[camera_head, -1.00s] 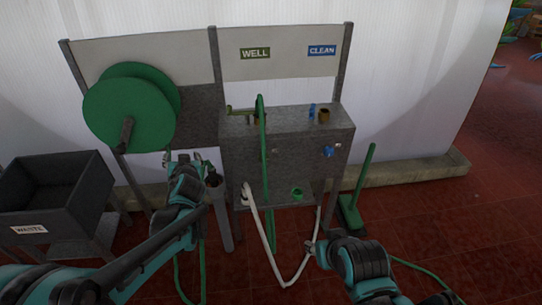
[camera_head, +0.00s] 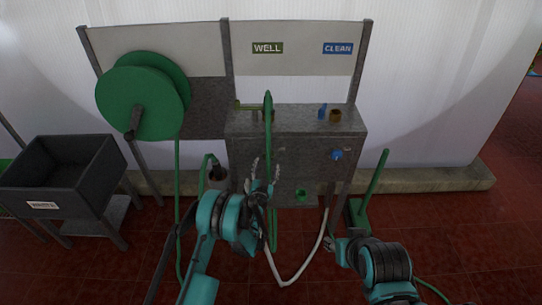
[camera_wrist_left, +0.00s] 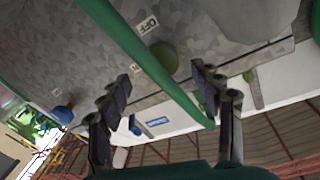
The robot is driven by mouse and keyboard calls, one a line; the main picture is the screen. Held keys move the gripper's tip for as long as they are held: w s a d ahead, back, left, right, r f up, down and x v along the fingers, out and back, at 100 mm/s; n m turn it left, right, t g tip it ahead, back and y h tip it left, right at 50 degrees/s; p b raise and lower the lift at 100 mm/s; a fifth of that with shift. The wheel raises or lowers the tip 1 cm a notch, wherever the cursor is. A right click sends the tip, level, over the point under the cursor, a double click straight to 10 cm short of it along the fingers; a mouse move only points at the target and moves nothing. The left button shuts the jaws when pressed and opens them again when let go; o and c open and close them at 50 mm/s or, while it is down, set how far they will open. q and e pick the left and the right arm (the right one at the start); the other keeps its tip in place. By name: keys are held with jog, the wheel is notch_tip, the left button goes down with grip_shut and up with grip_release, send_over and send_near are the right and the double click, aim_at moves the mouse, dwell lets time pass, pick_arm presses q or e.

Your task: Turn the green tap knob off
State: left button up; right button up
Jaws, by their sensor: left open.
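The green tap knob (camera_wrist_left: 163,60) is on the grey box's front in the left wrist view, beside a white OFF label (camera_wrist_left: 147,25). A green hose crosses close to it and overlaps its edge. In the head view I cannot make out the knob behind the hose and gripper. My left gripper (camera_head: 265,172) is open in front of the box, below the WELL sign. Its two fingers are apart in the left wrist view (camera_wrist_left: 165,90), with the knob beyond the gap and not held. My right gripper (camera_head: 332,244) is low at the right; its jaws are unclear.
The green hose (camera_head: 268,125) hangs down the box (camera_head: 300,123) front. A blue knob (camera_head: 337,155) is at its right. A white hose (camera_head: 312,258) loops below.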

aim_at(268, 158)
pick_arm(q)
jog(key=w, duration=0.1)
jog(key=w+b, duration=0.1)
jog(key=w, duration=0.3)
jog(key=shift+w+d+f+b, duration=0.15)
jog(key=shift+w+d+b, duration=0.15)
jog(key=shift+d, duration=0.1)
jog(key=shift+w+d, duration=0.1)
jog(key=shift+w, duration=0.55)
jog(key=shift+r, duration=0.2)
jog(key=c, duration=1.2)
